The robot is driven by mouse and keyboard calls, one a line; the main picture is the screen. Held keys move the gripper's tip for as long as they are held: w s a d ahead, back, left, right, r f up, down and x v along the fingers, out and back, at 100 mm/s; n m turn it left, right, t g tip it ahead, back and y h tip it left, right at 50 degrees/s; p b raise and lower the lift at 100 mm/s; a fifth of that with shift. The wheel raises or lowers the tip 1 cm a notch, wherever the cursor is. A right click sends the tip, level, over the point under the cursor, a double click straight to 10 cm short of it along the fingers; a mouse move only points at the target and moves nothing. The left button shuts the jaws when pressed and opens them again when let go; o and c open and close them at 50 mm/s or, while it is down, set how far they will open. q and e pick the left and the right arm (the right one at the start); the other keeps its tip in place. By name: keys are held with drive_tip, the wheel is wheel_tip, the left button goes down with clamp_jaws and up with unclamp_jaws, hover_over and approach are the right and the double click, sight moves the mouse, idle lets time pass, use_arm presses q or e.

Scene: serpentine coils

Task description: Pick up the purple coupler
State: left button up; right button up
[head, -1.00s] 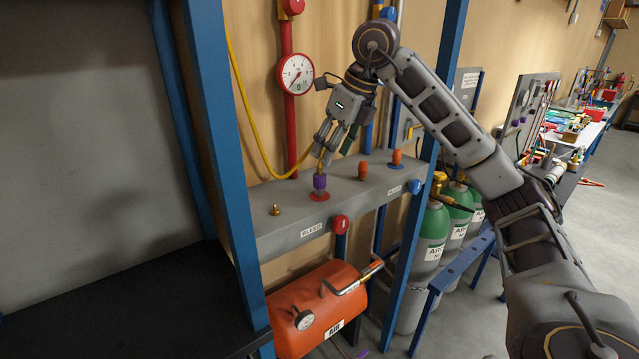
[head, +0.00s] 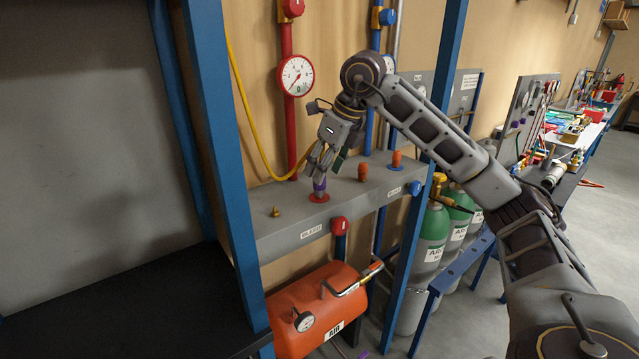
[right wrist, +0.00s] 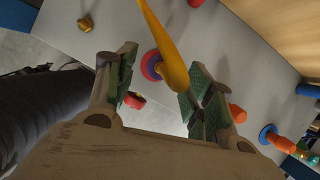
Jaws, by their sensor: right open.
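The purple coupler (head: 319,186) stands on a red round base on the grey manifold top. In the right wrist view the coupler (right wrist: 150,66) is partly hidden behind the yellow hose (right wrist: 166,45) that runs to it. My right gripper (head: 320,170) is open, pointing down, with its fingers around the upper part of the coupler. In the right wrist view the coupler and hose lie between the two green finger pads; I cannot tell whether either pad touches them. My left gripper is not in view.
Orange fittings (head: 362,172) stand right of the coupler, and a small brass fitting (head: 275,212) stands left. A red pipe with a gauge (head: 296,76) rises behind. Blue frame posts (head: 222,165) flank the manifold. An orange air tank (head: 312,305) sits below.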

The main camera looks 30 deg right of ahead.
drive_tip(key=shift+x, duration=1.8)
drive_tip(key=shift+r, duration=0.15)
clamp_jaws()
